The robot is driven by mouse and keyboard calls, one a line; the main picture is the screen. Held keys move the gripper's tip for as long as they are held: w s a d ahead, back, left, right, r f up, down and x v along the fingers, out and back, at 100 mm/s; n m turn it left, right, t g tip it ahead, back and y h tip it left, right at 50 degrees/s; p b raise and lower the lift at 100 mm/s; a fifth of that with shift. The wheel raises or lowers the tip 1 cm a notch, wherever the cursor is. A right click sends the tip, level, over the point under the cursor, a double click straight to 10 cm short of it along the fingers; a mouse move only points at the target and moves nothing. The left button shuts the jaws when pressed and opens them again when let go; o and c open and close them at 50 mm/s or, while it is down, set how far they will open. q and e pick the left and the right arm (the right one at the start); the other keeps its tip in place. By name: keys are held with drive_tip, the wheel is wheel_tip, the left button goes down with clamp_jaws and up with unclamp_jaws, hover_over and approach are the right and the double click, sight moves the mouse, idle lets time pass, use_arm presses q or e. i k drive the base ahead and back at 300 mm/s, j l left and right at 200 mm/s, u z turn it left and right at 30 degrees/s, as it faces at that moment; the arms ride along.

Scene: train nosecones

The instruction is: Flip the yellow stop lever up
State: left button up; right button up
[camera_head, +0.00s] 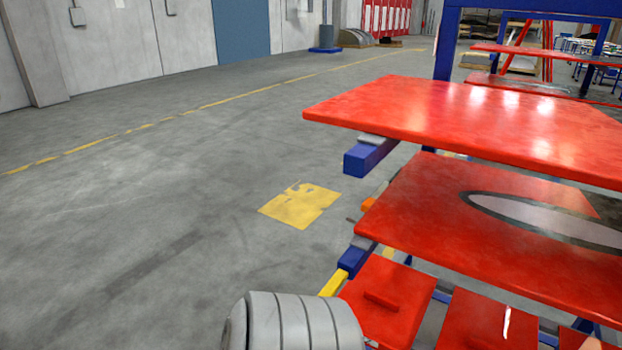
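A small yellow bar (333,283) shows low on the left side of the red rack, just below a blue block (353,259). It looks like the yellow stop lever, but it is small and its lower end is hidden. It slants down to the left. I cannot tell for sure whether it is up or down. Neither of my grippers is in view.
The rack's red upper shelf (470,115) juts out over a red middle shelf (455,215), with red panels (388,300) below. A blue beam end (368,157) sticks out under the upper shelf. Grey floor (150,220) lies clear to the left, with a yellow patch (300,206).

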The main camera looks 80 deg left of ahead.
sight(329, 289)
drive_tip(key=u, duration=0.4)
drive_tip(key=k+j+u, duration=0.1)
drive_tip(key=u, duration=0.75)
drive_tip(key=j+u, duration=0.1)
drive_tip(key=u, duration=0.3)
drive_tip(key=j+u, duration=0.1)
drive_tip(key=u, duration=0.3)
